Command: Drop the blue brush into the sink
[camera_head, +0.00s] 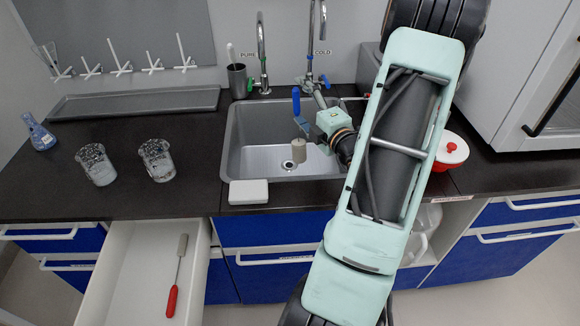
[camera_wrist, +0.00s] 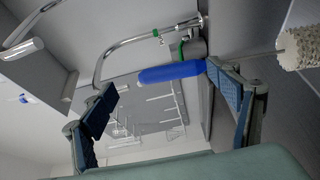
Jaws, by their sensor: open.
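The blue brush (camera_head: 296,101) is upright in the head view, blue handle up and pale bristle head down, in front of the sink basin's interior. In the wrist view its blue handle (camera_wrist: 170,73) lies by the tip of one finger, and its pale bristle head is at the right edge. My gripper (camera_head: 308,106) is over the sink with its fingers spread, also clear in the wrist view (camera_wrist: 160,92). The brush is not clamped between both fingers; I cannot tell if it touches one. The sink (camera_head: 250,160) is a grey metal basin with a drain.
A red-handled brush (camera_head: 171,300) lies in the open white drawer (camera_head: 130,275). Two beakers (camera_head: 97,165) and a blue flask (camera_head: 40,134) stand on the left counter. Taps (camera_head: 262,60) rise behind the sink. A white block (camera_head: 248,192) sits at its front edge.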

